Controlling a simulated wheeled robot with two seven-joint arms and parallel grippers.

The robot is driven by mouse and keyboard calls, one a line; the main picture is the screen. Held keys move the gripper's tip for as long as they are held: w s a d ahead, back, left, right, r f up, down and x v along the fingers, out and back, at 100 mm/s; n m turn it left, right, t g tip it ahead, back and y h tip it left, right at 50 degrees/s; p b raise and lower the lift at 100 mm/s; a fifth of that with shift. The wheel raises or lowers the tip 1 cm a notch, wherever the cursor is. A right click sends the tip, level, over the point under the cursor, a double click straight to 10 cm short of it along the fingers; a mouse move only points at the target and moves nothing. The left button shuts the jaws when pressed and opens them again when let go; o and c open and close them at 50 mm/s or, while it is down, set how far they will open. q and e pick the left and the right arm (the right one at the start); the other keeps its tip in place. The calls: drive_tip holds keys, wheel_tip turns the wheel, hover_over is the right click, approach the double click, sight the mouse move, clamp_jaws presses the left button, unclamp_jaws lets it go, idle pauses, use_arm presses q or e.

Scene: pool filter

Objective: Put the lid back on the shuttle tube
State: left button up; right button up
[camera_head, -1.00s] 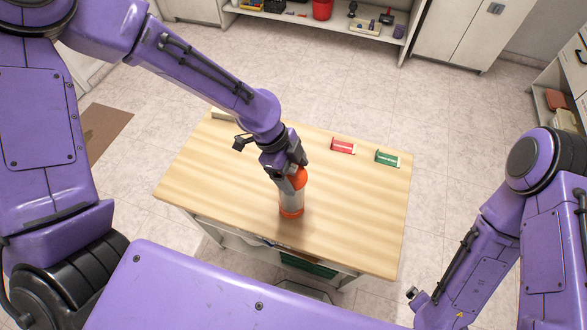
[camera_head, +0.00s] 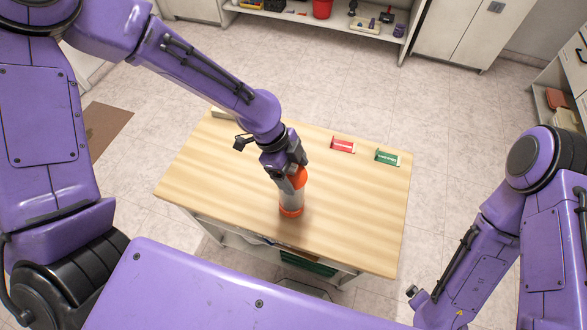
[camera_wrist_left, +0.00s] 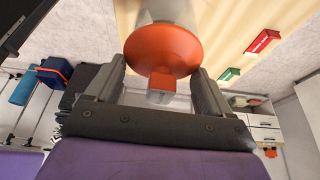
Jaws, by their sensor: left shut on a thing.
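The shuttle tube (camera_head: 291,201) stands upright on the wooden table, with a pale see-through body and an orange band at its foot. The orange lid (camera_head: 298,178) is at its top. My left gripper (camera_head: 292,172) is above the tube and shut on the lid. In the left wrist view the round orange lid (camera_wrist_left: 162,50) lies between the two fingers, with the pale tube (camera_wrist_left: 170,12) beyond it. The lid lines up with the tube, but I cannot tell whether it is fully seated.
The table (camera_head: 230,180) is mostly clear around the tube. A red box (camera_head: 343,146) and a green box (camera_head: 387,157) lie toward its back right. A pale object (camera_head: 222,114) sits at the back left corner, partly behind my left arm.

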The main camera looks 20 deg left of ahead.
idle(0.4)
use_arm(q)
drive_tip(key=o, duration=0.9)
drive_tip(key=shift+r, duration=3.5)
